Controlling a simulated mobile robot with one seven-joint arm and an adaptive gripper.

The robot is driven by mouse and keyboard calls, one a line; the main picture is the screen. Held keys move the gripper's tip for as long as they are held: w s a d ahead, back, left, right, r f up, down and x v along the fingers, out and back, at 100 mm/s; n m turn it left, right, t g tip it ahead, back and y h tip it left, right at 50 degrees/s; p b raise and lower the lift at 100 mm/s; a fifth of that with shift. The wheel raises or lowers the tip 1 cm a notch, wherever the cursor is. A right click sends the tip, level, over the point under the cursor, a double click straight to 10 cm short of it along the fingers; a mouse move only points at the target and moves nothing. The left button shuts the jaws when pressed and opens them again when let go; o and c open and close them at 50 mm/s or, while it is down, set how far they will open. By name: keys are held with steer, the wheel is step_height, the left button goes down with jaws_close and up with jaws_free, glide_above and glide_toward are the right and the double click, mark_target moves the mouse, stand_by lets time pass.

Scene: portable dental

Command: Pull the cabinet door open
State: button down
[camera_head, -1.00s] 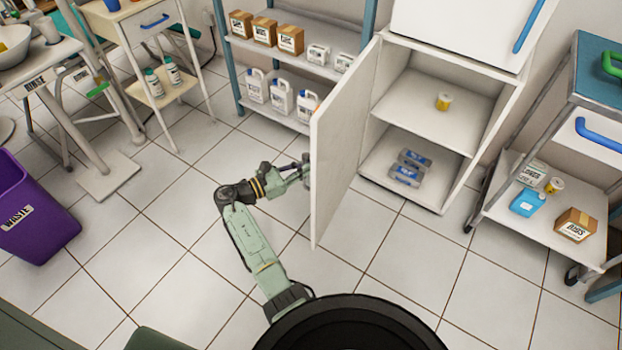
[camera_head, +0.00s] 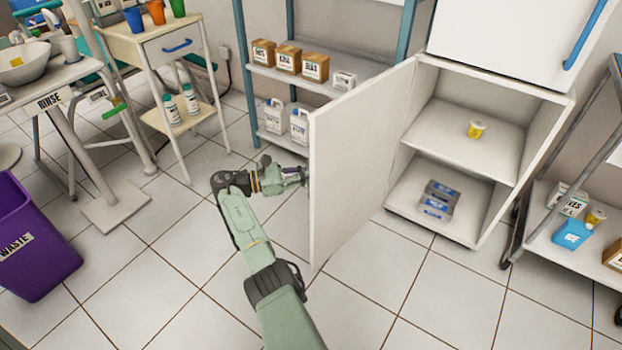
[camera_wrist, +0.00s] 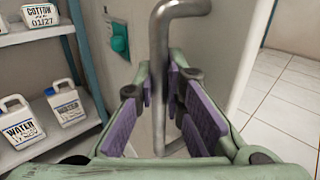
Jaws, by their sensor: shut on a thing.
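The white cabinet door (camera_head: 360,160) stands wide open, swung out to the left of the cabinet (camera_head: 566,100). The open cabinet shows two shelf levels inside. My gripper (camera_head: 305,175) is at the outer face of the door, partly hidden behind the door's edge in the head view. In the wrist view my gripper (camera_wrist: 168,105) has its purple-padded fingers on both sides of the grey metal door handle (camera_wrist: 158,55), shut on it.
Inside the cabinet are a yellow cup (camera_head: 477,129) and blue-grey boxes (camera_head: 438,200). A shelf rack (camera_head: 330,85) with cartons and white jugs stands behind the door. A cart (camera_head: 575,200) stands at right, a purple waste bin (camera_head: 35,240) at left. Floor tiles before the cabinet are clear.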

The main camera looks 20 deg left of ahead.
stand_by(0.4)
steer(key=c, duration=1.7)
jaws_free()
steer(key=shift+o, duration=0.2)
steer(key=v, duration=0.7)
steer(key=shift+s+a, duration=0.15)
steer(key=shift+a, duration=0.1)
